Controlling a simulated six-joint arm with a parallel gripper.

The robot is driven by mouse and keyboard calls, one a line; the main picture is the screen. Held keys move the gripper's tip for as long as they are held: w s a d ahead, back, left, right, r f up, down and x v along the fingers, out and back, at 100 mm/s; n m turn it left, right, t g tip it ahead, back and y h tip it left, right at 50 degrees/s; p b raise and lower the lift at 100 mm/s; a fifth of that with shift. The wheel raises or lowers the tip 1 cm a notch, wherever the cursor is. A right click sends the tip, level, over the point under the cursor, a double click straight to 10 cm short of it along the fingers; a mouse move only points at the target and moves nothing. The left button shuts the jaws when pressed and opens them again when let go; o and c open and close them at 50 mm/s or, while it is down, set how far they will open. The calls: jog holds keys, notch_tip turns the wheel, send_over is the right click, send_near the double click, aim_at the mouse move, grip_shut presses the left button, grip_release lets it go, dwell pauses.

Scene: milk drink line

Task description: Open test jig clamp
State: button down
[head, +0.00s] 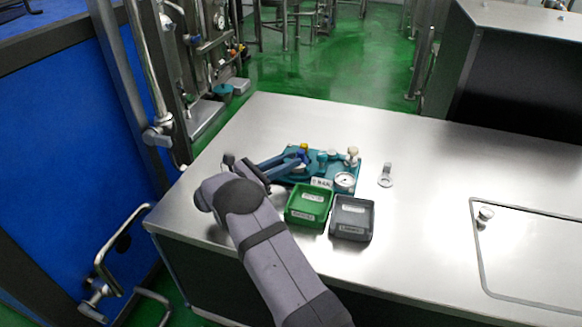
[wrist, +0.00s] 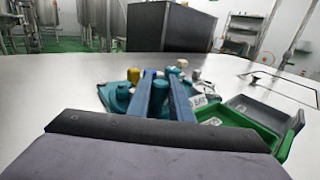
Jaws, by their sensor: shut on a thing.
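The test jig is a teal base (head: 325,170) on the steel table, with a yellow knob, a white-topped post and a round gauge (head: 344,180). In the wrist view the teal jig base (wrist: 116,98) lies beyond my fingers. My gripper (head: 299,158) reaches in from the left with two long blue fingers over the jig's left part. In the wrist view the fingers of my gripper (wrist: 162,82) are on either side of a teal upright part, which looks like the clamp handle (wrist: 159,92). The clamp's exact position is partly hidden by the fingers.
A green bin (head: 308,206) and a dark grey bin (head: 352,218) stand just in front of the jig. A small metal ring-ended part (head: 386,175) lies to its right. The table is clear farther right, up to a recessed panel (head: 530,260).

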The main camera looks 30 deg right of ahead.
jog(key=shift+w+a+f+m+g+b, duration=0.1)
jog(key=shift+a+m+g+b, duration=0.3)
jog(key=shift+g+b, duration=0.3)
jog(key=shift+w+a+f+m+g+b, duration=0.1)
jog(key=shift+a+m+g+b, duration=0.05)
jog(key=shift+m+g+b, duration=0.5)
jog(key=shift+a+r+g, duration=0.1)
jog(key=shift+a+g, duration=0.05)
jog(key=shift+g, duration=0.4)
jog(key=c, duration=1.6)
grip_release()
jog(key=shift+r, duration=0.1)
jog(key=a, duration=0.3)
jog(key=a+b, duration=0.1)
jog(key=a, duration=0.2)
jog(key=shift+w+a, duration=0.2)
jog(key=shift+a, duration=0.45)
jog(key=shift+c, duration=0.6)
